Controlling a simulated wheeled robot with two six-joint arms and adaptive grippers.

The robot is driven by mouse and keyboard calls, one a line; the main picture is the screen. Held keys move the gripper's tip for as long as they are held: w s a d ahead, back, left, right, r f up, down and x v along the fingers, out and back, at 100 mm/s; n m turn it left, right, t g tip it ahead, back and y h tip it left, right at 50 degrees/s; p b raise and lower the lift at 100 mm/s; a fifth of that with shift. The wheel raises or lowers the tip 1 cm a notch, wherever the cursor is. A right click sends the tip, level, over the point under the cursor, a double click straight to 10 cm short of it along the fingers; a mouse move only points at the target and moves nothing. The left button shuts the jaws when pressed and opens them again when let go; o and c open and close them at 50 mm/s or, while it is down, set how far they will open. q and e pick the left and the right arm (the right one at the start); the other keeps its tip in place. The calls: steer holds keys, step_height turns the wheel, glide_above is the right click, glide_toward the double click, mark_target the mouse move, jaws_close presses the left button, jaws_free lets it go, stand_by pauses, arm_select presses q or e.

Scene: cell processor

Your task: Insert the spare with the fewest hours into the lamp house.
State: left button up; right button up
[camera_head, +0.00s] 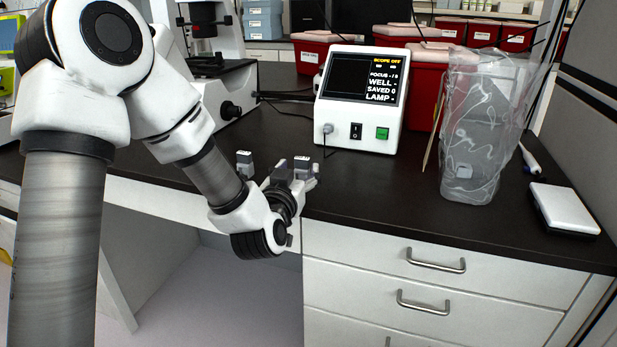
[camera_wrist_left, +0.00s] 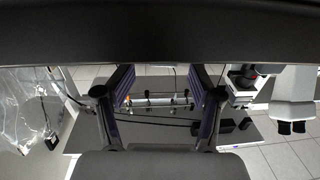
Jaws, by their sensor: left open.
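My left gripper (camera_head: 296,174) is open at the front edge of the dark bench. In the left wrist view its two fingers (camera_wrist_left: 160,88) stand wide apart with nothing held between them. A small grey block with a dark top (camera_head: 245,161), which looks like a spare, stands on the bench left of the gripper. A second similar block (camera_head: 302,164) shows at the gripper, partly hidden by it; I cannot tell if they touch. Their hour markings are too small to read. A microscope (camera_head: 228,88) stands behind on the left; I cannot make out the lamp house for certain.
A white control box (camera_head: 357,137) reads "SCOPE OFF" and "LAMP -". A clear plastic bag (camera_head: 471,186) and a white flat device (camera_head: 564,209) occupy the right. Red bins (camera_head: 425,80) stand behind. The bench between gripper and bag is clear. Drawers (camera_head: 440,285) lie below.

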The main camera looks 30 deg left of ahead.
mark_target(301, 162)
arm_select(q)
steer(key=shift+w+a+r, duration=0.35)
steer(key=shift+w+r, duration=0.05)
steer(key=w, duration=0.1)
steer(key=w+a, duration=0.1)
steer(key=w+f, duration=0.1)
steer(key=shift+w+a, duration=0.15)
steer(key=shift+w, duration=0.2)
steer(key=shift+s+r, duration=0.2)
steer(key=shift+s, duration=0.1)
steer(key=c, duration=0.5)
jaws_close()
steer(key=shift+f, duration=0.1)
